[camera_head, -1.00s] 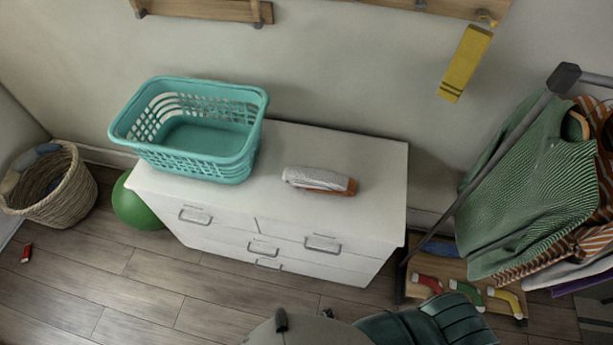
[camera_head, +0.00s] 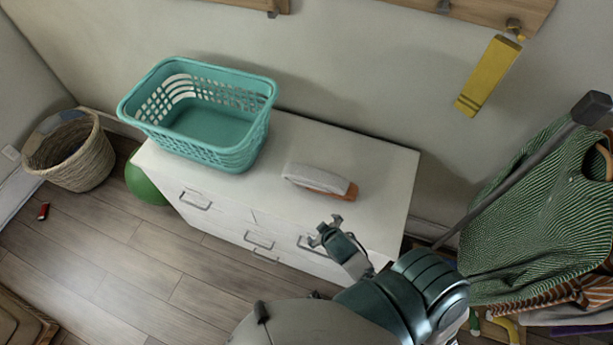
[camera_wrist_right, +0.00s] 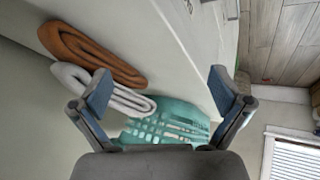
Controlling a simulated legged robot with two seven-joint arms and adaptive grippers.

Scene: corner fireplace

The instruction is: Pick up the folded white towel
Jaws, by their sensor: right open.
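The folded white towel (camera_head: 312,174) lies on the white dresser top, right of the teal basket. A folded orange-brown towel (camera_head: 330,193) lies against it, partly covered by it in the head view. My right gripper (camera_head: 325,233) is open and empty, in front of the towels near the dresser's front edge. In the right wrist view my right gripper (camera_wrist_right: 160,88) shows both fingers spread wide. The white towel (camera_wrist_right: 136,103) appears there partly behind the left finger, with the orange-brown towel (camera_wrist_right: 105,58) above it. My left gripper is not in view.
The teal laundry basket (camera_head: 215,153) stands on the dresser (camera_head: 375,160), left of the towels. A yellow item (camera_head: 488,77) hangs on the wall at the right. A rack with striped clothes (camera_head: 530,220) stands right of the dresser. The dresser top right of the towels is clear.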

